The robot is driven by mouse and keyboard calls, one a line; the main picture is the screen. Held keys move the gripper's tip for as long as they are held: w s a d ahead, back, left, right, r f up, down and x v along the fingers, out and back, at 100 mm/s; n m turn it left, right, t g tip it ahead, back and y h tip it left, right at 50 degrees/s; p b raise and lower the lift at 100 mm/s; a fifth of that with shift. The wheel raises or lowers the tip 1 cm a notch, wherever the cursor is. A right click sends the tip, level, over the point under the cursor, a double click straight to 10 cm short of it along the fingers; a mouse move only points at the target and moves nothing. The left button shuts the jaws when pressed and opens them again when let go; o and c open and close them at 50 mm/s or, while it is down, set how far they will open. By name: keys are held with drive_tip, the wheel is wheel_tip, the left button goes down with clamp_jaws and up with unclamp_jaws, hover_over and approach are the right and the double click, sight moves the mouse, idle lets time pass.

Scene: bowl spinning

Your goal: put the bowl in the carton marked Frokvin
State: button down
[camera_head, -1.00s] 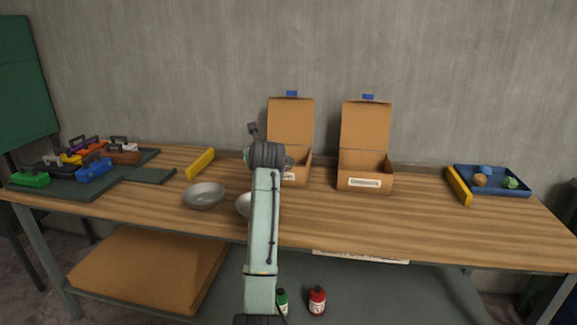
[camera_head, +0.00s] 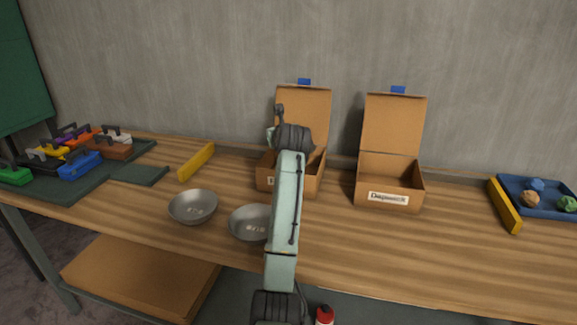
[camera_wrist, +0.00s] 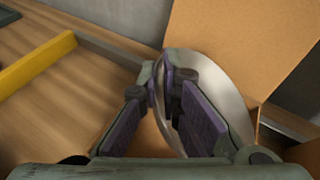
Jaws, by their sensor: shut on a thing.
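My gripper (camera_wrist: 165,82) is shut on the rim of a shiny metal bowl (camera_wrist: 228,88) in the wrist view. The bowl is tilted nearly on edge, in front of a brown cardboard lid (camera_wrist: 265,30). In the head view my arm hides the gripper and the held bowl. The left carton (camera_head: 267,178) stands open behind my arm, its front label mostly covered. The right carton (camera_head: 370,194) is open, with a front label that does not look like Frokvin. Whether the bowl is inside the carton or above it I cannot tell.
Two other metal bowls, left (camera_head: 193,207) and right (camera_head: 248,223), sit on the wooden table (camera_head: 350,250). Yellow bars lie at left (camera_head: 197,162) and right (camera_head: 504,205). A blue tray (camera_head: 520,206) holds small lumps. Coloured toolboxes (camera_head: 80,166) stand far left. Table front right is clear.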

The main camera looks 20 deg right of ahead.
wheel_tip(320, 180, down, 8)
drive_tip(key=shift+s+f+p, duration=0.1)
drive_tip(key=shift+p, duration=0.75)
drive_tip(key=c, duration=1.8)
unclamp_jaws()
drive_tip(key=shift+f, duration=0.15)
